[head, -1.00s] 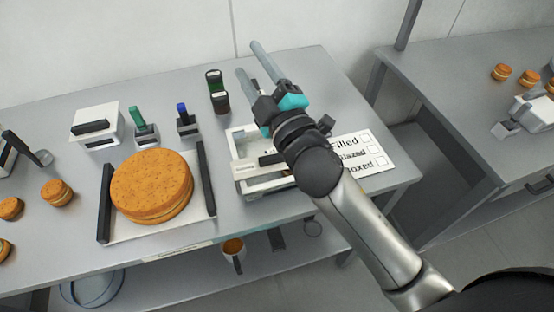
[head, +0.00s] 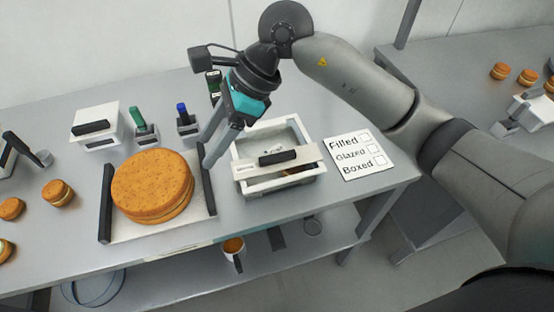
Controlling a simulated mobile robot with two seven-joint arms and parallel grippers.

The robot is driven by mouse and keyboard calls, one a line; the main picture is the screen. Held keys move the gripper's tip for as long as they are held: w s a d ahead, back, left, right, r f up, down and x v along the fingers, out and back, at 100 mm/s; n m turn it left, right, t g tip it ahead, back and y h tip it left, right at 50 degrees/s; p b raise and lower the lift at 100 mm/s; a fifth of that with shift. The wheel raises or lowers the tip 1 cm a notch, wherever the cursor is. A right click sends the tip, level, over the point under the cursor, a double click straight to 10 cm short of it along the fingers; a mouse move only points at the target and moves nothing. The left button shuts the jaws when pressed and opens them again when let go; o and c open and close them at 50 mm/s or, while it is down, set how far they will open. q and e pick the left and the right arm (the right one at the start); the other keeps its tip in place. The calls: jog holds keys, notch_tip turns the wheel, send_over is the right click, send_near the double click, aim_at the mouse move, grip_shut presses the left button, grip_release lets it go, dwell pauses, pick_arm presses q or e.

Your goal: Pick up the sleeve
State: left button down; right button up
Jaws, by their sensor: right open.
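I cannot tell for certain which thing is the sleeve. A white open-topped box (head: 240,180) holds some small dark and pale things, and a pale bar with a black grip (head: 278,158) lies across it. My right gripper (head: 208,155) is open and points down, left of the box. Its fingertips are by the right black handle (head: 208,190) of the board under the big round orange cake (head: 150,182); I cannot tell whether they touch. My left gripper is not in view.
A green-handled stamp (head: 138,118), a blue-handled stamp (head: 183,112) and a white box with a black grip (head: 95,127) stand at the back. A checklist card (head: 357,155) lies right of the open box. Small filled rounds (head: 57,192) sit at the left.

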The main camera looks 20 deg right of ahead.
aim_at(278, 155)
jog(key=w+d+t+h, duration=0.1)
jog(key=w+d+h, duration=0.1)
jog(key=d+h, duration=0.35)
jog(key=w+d+h, duration=0.2)
jog(key=d, duration=0.6)
jog(key=f, duration=0.5)
jog(key=w+f, duration=0.1)
jog(key=f, duration=0.3)
jog(key=f+p, duration=0.1)
jog(key=f, duration=0.4)
jog(key=shift+w+a+f, duration=0.25)
jog(key=shift+w+f, duration=0.1)
jog(key=shift+w, duration=0.05)
grip_shut()
